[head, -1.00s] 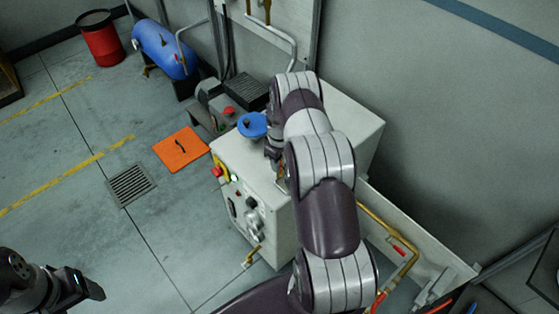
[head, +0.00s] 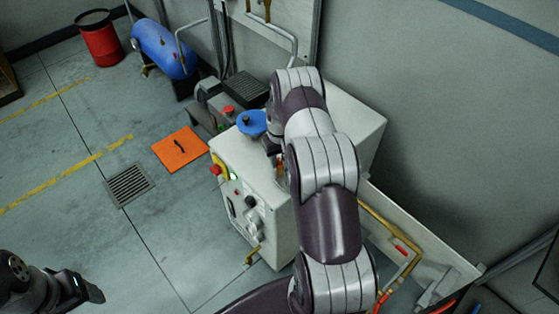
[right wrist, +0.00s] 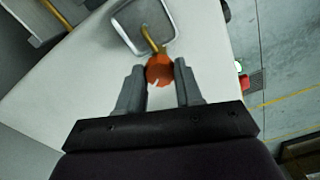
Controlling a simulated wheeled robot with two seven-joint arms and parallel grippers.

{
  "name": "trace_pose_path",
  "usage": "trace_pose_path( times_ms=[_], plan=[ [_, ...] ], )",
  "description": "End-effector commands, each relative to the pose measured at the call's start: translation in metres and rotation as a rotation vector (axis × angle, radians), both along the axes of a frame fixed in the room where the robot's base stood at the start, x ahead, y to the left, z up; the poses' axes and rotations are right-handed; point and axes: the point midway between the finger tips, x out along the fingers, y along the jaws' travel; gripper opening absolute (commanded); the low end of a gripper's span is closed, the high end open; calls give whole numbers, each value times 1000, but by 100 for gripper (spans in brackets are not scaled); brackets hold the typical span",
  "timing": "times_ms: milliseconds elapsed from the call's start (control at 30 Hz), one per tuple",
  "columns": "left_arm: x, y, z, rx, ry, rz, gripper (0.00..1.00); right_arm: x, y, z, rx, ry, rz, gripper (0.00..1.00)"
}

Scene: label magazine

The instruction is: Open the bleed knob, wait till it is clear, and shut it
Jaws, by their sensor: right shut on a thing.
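The orange bleed knob (right wrist: 160,70) sits between the two fingertips of my right gripper (right wrist: 160,88) in the right wrist view, and the gripper is shut on it. A thin brass pipe (right wrist: 151,40) runs from the knob over a grey-rimmed cup or tray. Whether fluid flows there is too small to tell. In the head view my right gripper (head: 279,157) is at the top of the white machine, with the knob mostly hidden by my arm. My left gripper (head: 86,290) is at the lower left, away from everything; its jaws are unclear.

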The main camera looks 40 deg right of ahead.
Motion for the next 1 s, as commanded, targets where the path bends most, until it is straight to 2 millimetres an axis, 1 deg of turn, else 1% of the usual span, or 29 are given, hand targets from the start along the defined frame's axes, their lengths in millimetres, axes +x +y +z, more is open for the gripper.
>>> trace_pose_path(
  times_ms=[33, 300, 500, 700, 1000],
  plan=[
    [0, 0, -4, 0, 0, 0, 68, 1, 0, -1, -1, -2, -39, 5],
    [0, 0, -11, 0, 0, 0, 68, 1, -1, 0, -1, -3, -279, 5],
    [0, 0, -15, 0, 0, 0, 68, 1, -1, 0, -1, -4, -418, 5],
    [0, 0, -17, 0, 0, 0, 68, 1, -1, 1, -1, -4, -512, 5],
    [0, 0, -18, 0, 0, 0, 68, 1, -1, 2, -2, -5, -572, 5]
  ],
)
